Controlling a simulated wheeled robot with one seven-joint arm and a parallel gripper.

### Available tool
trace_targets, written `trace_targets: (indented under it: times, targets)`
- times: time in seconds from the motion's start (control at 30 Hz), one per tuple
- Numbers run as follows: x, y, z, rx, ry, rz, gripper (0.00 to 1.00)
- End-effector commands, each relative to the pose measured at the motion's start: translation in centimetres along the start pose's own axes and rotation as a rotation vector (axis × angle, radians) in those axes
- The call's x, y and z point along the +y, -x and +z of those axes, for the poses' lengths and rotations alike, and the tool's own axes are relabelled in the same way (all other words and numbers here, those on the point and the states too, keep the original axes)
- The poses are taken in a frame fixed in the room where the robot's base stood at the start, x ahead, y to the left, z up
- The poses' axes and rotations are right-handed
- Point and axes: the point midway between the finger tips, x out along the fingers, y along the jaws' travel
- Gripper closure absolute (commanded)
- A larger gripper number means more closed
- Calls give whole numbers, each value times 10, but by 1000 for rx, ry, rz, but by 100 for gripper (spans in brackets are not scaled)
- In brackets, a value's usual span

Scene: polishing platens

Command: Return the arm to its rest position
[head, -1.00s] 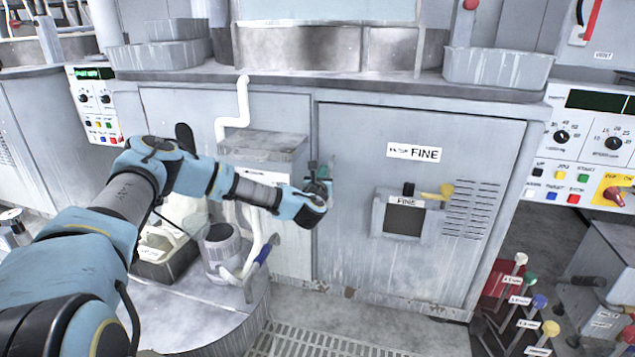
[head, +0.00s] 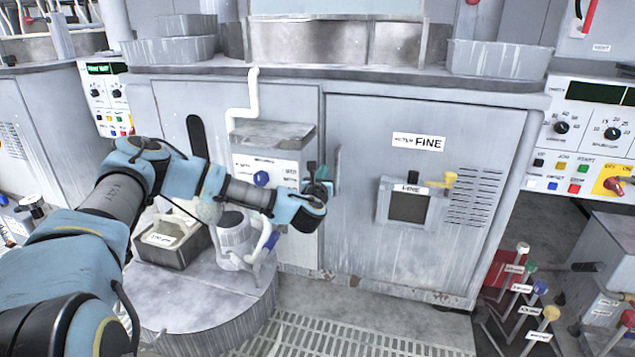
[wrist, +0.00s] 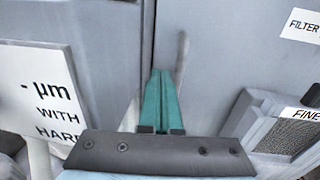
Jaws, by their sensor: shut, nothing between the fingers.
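My gripper (head: 322,175) is at the end of my blue and grey arm, in front of the grey cabinet near the left edge of the FINE door (head: 410,250). In the wrist view its green fingers (wrist: 158,100) are together with nothing between them. They point at the seam beside the door's upright handle (wrist: 181,55). The handle also shows just right of the gripper in the head view (head: 337,170). Whether the fingertips touch the cabinet cannot be told. My arm is stretched out from the lower left.
Below my forearm, a round grey stand (head: 205,300) bears a grey pot (head: 234,232) and a tray (head: 165,243). A box with a blue knob (head: 272,133) stands behind the wrist. Coloured-knob levers (head: 540,290) stand at lower right. Floor grating lies in front.

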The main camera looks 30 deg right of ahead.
Motion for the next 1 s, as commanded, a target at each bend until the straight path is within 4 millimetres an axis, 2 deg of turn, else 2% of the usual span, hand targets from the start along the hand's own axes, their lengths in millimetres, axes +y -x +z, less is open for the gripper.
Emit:
trace_targets:
  times: [0.2,0.3,0.67,0.77,0.9,1.0]
  targets:
    - [4,35,-1,3,2,-1,100]
    - [6,47,-1,2,2,1,100]
    - [4,57,0,7,-35,-20,100]
    - [-4,61,-1,27,-164,-92,100]
    - [-15,78,-12,86,-505,-274,100]
    - [-11,97,-25,137,-787,-418,100]
